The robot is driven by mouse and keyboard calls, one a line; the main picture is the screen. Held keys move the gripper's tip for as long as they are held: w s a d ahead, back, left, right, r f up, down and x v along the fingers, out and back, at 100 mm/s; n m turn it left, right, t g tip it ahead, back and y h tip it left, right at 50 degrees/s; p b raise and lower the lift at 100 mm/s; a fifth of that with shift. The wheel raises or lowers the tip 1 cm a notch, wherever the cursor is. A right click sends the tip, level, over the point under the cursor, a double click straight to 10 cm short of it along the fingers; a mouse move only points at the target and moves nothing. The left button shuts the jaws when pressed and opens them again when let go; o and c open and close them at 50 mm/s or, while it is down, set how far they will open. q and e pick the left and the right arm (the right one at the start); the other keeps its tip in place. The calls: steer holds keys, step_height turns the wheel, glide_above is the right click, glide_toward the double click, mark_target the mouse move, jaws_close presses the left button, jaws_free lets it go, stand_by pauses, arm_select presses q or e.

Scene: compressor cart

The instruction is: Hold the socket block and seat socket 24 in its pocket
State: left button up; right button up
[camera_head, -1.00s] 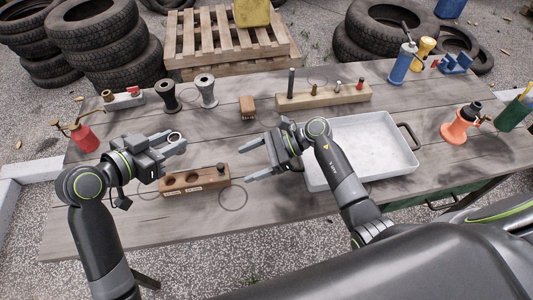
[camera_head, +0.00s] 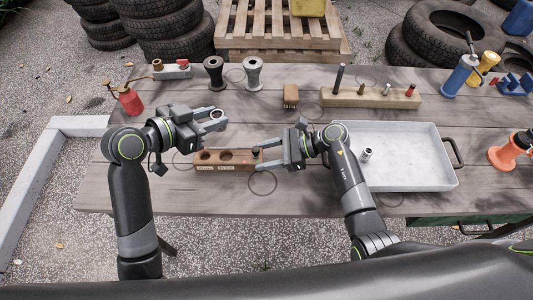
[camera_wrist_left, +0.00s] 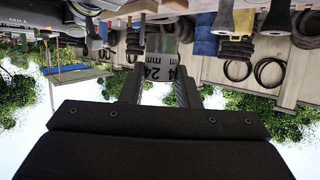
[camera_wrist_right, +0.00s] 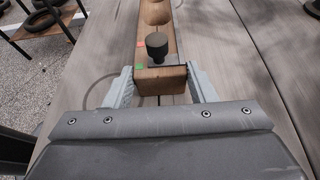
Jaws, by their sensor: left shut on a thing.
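The wooden socket block (camera_head: 236,164) lies on the table with two empty round pockets in view and a black knob (camera_head: 256,152) at its right end. My left gripper (camera_head: 213,117) is shut on a metal socket, held above and behind the block. In the left wrist view this socket (camera_wrist_left: 160,72) shows "24 mm" upside down or partly cut off between the fingers. My right gripper (camera_head: 272,153) is at the block's right end. In the right wrist view its open fingers (camera_wrist_right: 161,88) stand on either side of the block end (camera_wrist_right: 160,78), with small gaps.
A grey tray (camera_head: 415,182) with a small socket (camera_head: 366,154) in it stands to the right. Table in front of the block is clear.

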steer(key=c, duration=0.5)
arm_select(q)
steer(key=n+t+y, duration=0.2)
steer(key=n, duration=0.1)
glide_above(220, 155)
steer(key=s, duration=0.3)
steer(key=f, duration=1)
steer(key=shift+w+d, duration=0.2)
steer(key=shift+d, duration=0.15)
steer(key=shift+f, duration=2.15)
steer(key=shift+f, duration=0.1)
steer(key=o, duration=1)
steer(key=shift+o, duration=0.2)
steer(key=shift+m, duration=0.3)
steer(key=shift+s, duration=0.1)
steer(key=v, duration=1.2)
